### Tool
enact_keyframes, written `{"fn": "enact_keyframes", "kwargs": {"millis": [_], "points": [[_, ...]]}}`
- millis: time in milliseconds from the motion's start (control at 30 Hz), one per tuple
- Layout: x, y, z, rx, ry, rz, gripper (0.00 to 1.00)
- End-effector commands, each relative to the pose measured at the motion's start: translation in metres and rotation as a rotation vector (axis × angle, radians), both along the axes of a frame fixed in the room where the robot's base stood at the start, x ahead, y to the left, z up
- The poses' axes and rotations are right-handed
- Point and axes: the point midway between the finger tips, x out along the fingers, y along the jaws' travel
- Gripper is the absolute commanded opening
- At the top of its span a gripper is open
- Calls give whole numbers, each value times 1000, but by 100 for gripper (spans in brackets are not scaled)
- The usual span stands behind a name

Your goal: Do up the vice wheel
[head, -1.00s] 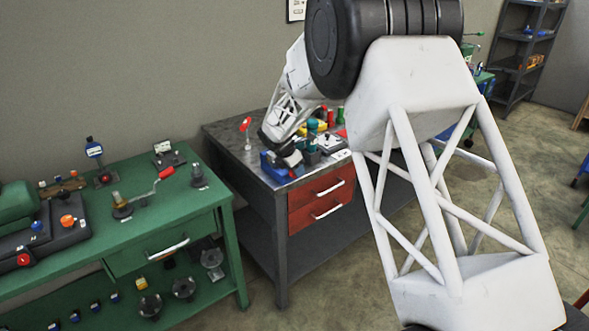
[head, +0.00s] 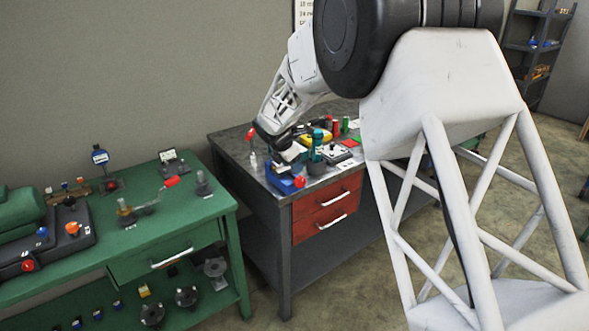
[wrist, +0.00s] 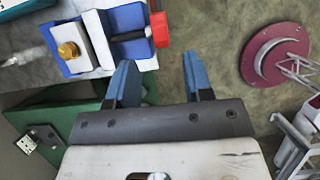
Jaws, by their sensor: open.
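The blue vice (head: 284,181) sits at the front edge of the grey bench, with its red wheel (head: 300,182) on its right side. In the wrist view the vice body (wrist: 127,20) is at the upper left. It holds a white block with a brass-coloured round part (wrist: 68,50). The red wheel (wrist: 160,31) sits on a dark screw. My gripper (wrist: 157,62) is open and empty, its two blue fingers apart. The wheel lies ahead of the fingertips in that picture, nearer the left finger, and is not between them. In the head view my wrist hides part of the vice.
Open floor lies right of the vice.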

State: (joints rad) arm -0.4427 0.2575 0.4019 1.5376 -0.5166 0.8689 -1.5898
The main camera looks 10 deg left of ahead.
Motion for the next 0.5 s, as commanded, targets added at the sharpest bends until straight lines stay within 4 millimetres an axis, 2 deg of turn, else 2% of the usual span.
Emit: {"fn": "enact_keyframes", "kwargs": {"millis": [500], "points": [[1, -3, 1, 11, 17, -4, 47]]}}
